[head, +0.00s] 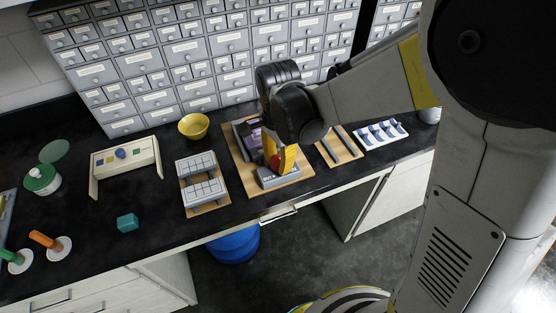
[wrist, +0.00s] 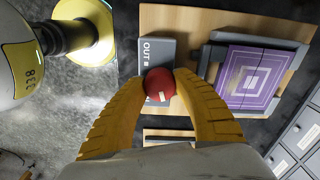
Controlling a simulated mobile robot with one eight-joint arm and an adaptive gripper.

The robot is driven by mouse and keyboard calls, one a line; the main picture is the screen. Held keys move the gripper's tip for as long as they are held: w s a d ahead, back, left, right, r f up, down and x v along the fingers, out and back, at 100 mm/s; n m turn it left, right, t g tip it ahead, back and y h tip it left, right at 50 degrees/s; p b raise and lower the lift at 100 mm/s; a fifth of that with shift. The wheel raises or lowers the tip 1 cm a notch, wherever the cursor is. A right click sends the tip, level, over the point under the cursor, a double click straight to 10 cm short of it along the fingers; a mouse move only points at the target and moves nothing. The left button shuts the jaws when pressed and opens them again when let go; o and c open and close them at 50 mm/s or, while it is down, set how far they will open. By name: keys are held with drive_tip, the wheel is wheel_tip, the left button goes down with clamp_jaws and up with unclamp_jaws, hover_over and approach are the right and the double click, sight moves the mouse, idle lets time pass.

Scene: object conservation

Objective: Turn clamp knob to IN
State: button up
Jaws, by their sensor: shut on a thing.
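The clamp knob (wrist: 158,82) is a round red knob with a white mark, seen in the wrist view on a grey block (wrist: 152,56) lettered OUT. No IN lettering is visible. My gripper (wrist: 162,84) has its yellow curved fingers shut on the knob from both sides. Beside it, a purple block (wrist: 250,78) with nested squares sits in a grey frame on the wooden board (wrist: 190,20). In the head view, my gripper (head: 279,162) reaches down over the same board (head: 293,179) and hides most of the knob.
On the black counter stand a yellow bowl (head: 194,126), a board with grey trays (head: 190,205) to the left, and a white rack (head: 381,134) to the right. A teal cube (head: 127,222) lies farther left. Grey drawer cabinets (head: 180,60) line the back.

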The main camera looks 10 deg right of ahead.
sight(278, 160)
drive_tip(key=m, duration=0.6)
drive_tip(key=shift+m, duration=0.3)
drive_tip(key=m, duration=0.5)
drive_tip(key=shift+m, duration=0.3)
drive_tip(key=o, duration=1.2)
wheel_tip(278, 160, up, 12)
